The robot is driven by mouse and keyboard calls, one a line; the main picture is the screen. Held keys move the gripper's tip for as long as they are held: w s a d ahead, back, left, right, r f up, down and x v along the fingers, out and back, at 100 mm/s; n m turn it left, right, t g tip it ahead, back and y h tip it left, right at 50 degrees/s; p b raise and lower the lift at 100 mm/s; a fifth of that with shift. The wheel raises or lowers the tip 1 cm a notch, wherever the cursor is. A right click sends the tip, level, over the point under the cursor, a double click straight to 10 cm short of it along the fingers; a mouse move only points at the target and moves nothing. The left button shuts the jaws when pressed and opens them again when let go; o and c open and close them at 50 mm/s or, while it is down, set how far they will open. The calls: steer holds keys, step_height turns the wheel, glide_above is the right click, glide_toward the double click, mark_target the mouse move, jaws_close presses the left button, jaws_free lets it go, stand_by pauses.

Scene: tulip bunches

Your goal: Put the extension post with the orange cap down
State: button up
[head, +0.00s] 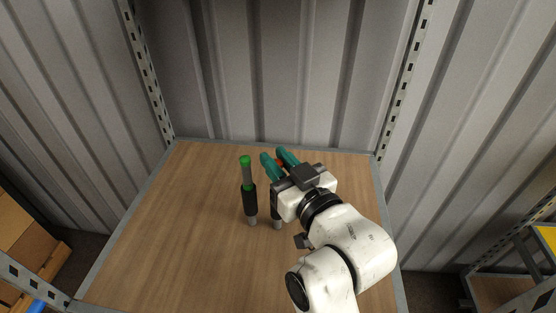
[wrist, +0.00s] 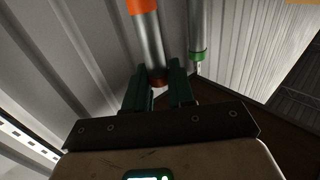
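The post with the orange cap stands nearly upright below my gripper. Its dark sleeve and grey foot (head: 277,224) show in the head view, and a bit of orange shows between the fingers. In the wrist view its grey tube (wrist: 151,45) has an orange band at the top edge and a darker orange end between the fingers. My gripper (head: 278,161) has green fingers, which also show in the wrist view (wrist: 160,88). They look shut on this post near its capped end. I cannot tell whether its foot touches the table.
A green-capped post (head: 249,200) stands upright just left of the held one; it also shows in the wrist view (wrist: 197,30). The wooden table (head: 190,230) is clear at left and front. Corrugated walls and slotted uprights border it.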

steer(key=o, duration=0.4)
steer(key=shift+o, duration=0.2)
steer(key=shift+r, duration=0.2)
steer(key=b+v, duration=0.2)
steer(key=v, duration=1)
